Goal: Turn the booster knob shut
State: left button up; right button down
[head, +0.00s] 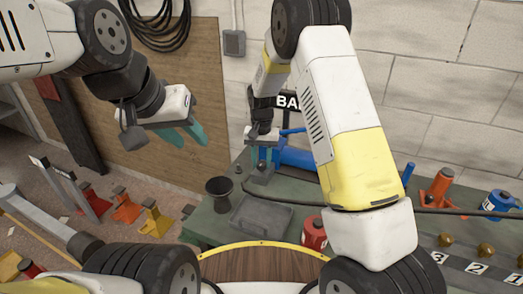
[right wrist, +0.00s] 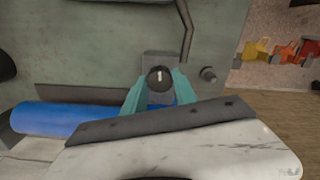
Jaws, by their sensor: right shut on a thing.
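The booster knob (right wrist: 160,79) is a round black knob with a white mark on a grey block, seen in the right wrist view. The mark stands about upright in that picture. My right gripper (right wrist: 159,82) has its teal fingers on either side of the knob and is shut on it. In the head view my right gripper (head: 263,154) points down at the bench beside a blue cylinder (head: 298,157); the knob is too small to make out there. My left gripper (head: 188,134) hangs empty at the upper left, its teal fingers apart.
A grey tray (head: 262,215) and a dark funnel-like cup (head: 219,188) stand on the green bench. A red can (head: 314,233) is near the front. A black cable (head: 300,203) crosses the bench. Orange and yellow stands (head: 126,208) are on the floor at left.

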aim_at(261, 163)
jog(key=shift+m, duration=0.5)
jog(key=c, duration=1)
grip_release()
notch_tip(261, 163, up, 7)
jog(key=shift+r, duration=0.4)
